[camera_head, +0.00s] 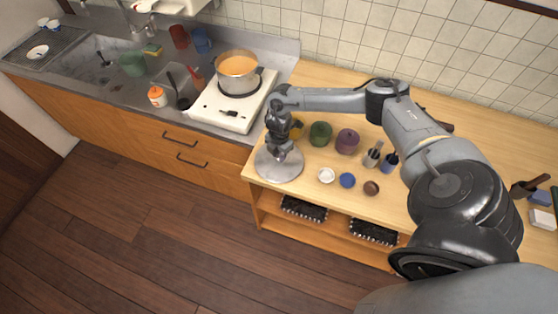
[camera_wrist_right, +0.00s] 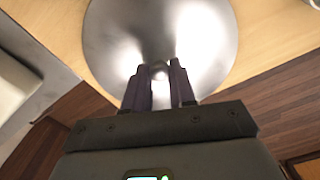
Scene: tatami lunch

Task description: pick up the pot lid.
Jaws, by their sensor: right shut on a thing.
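The pot lid (camera_head: 277,169) is a round silver disc at the left front corner of the wooden counter. In the right wrist view the lid (camera_wrist_right: 200,35) fills the upper middle, with its small knob between my fingers. My right gripper (camera_head: 279,156) is above the lid, shut on its knob; its two dark fingers (camera_wrist_right: 159,76) stand on either side of the knob. I cannot tell whether the lid touches the counter. The pot (camera_head: 257,77), holding orange soup, stands uncovered on the white stove (camera_head: 214,106). My left gripper is not in view.
Green (camera_head: 320,133) and purple (camera_head: 347,141) jars stand right of the lid, with small white (camera_head: 326,175), blue (camera_head: 347,180) and brown (camera_head: 371,187) items in front. The sink (camera_head: 97,66) is at left. Black trays (camera_head: 304,209) sit on the shelf below.

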